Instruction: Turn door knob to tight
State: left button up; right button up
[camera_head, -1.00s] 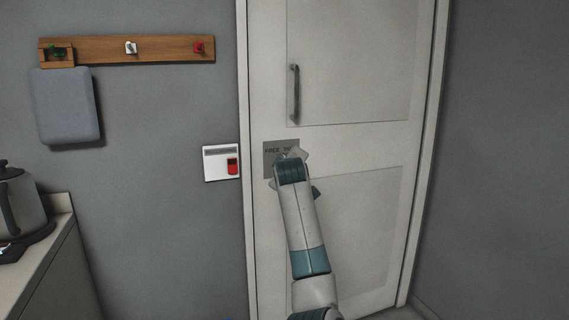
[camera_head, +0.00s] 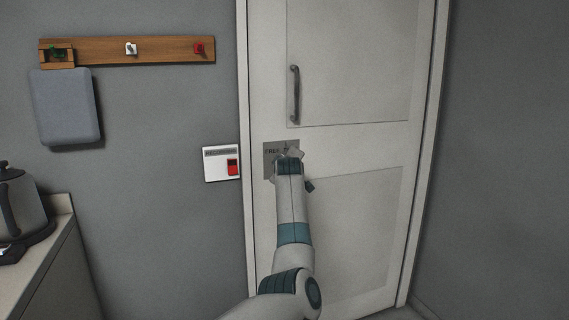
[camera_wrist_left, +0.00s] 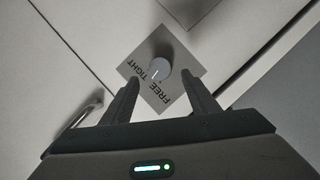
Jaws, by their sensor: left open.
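A round grey knob (camera_wrist_left: 160,72) sits on a grey plate (camera_wrist_left: 182,68) marked FREE and TIGHT, in the left wrist view. A short white line on the knob points to the lower left of that view, toward the lettering. My left gripper (camera_wrist_left: 162,80) is open, its two dark fingers on either side of the knob with visible gaps. I cannot tell how deep the fingertips reach. In the head view my left gripper (camera_head: 288,157) covers the knob and part of the plate (camera_head: 270,162). My right gripper is not in view.
The plate is on a pale door (camera_head: 345,145) with a dark vertical handle (camera_head: 294,95) above it. A white wall panel with a red part (camera_head: 221,163) is left of the frame. A hook rail (camera_head: 160,50) and a kettle (camera_head: 22,205) are farther left.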

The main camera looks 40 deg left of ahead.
pick_arm(q)
jog(key=x, duration=0.6)
jog(key=shift+w+a, duration=0.2)
jog(key=shift+a, duration=0.05)
dwell(0.3)
